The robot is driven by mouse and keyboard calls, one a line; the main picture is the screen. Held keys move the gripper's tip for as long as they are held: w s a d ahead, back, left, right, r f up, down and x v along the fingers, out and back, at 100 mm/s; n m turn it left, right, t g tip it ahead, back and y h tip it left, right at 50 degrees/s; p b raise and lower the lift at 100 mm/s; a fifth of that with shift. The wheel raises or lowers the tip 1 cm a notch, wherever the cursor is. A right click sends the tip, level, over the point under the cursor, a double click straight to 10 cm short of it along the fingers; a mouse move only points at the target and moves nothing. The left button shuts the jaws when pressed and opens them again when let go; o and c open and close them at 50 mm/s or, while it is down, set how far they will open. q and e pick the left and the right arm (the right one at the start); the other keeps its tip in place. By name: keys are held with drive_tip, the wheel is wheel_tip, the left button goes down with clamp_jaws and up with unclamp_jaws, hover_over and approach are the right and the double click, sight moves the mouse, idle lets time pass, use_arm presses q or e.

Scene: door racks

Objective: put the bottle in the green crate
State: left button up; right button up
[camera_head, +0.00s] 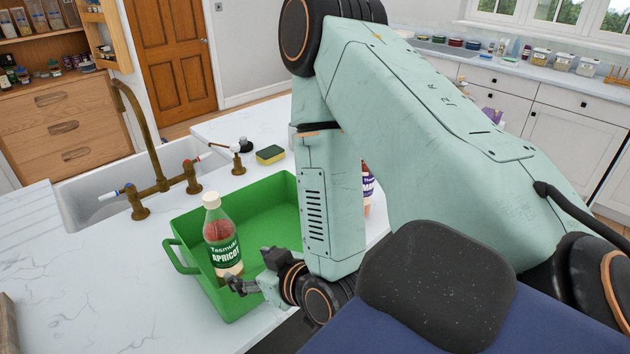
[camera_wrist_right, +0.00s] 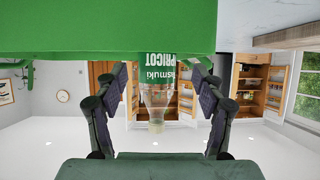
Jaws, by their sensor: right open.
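The green crate (camera_head: 270,210) stands on the white counter beside the sink. A bottle with a green apricot label (camera_head: 222,245) and white cap stands upright inside it, near its left end. My right gripper (camera_head: 254,274) is open beside the bottle's lower part, at the crate's near side. In the right wrist view, which is upside down, the bottle (camera_wrist_right: 157,98) shows between the spread fingers (camera_wrist_right: 158,100). The crate's green wall (camera_wrist_right: 110,25) hides the bottle's lower part there. I cannot tell whether a finger touches the bottle. My left gripper is out of view.
Another bottle with a purple label (camera_head: 368,187) is partly hidden behind my right arm. A brass tap (camera_head: 150,150) rises by the sink (camera_head: 90,195). A yellow-green sponge (camera_head: 269,154) lies behind the crate. The counter left of the crate (camera_head: 90,285) is clear.

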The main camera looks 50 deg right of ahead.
drive_tip(key=s+a+f+g, duration=0.1)
drive_tip(key=s+f+g, duration=0.5)
drive_tip(key=s, duration=0.5)
drive_tip(key=s+a+f+g, duration=0.2)
drive_tip(key=s+f+g, duration=0.4)
drive_tip(key=s+f, duration=0.5)
drive_tip(key=shift+s, duration=0.65)
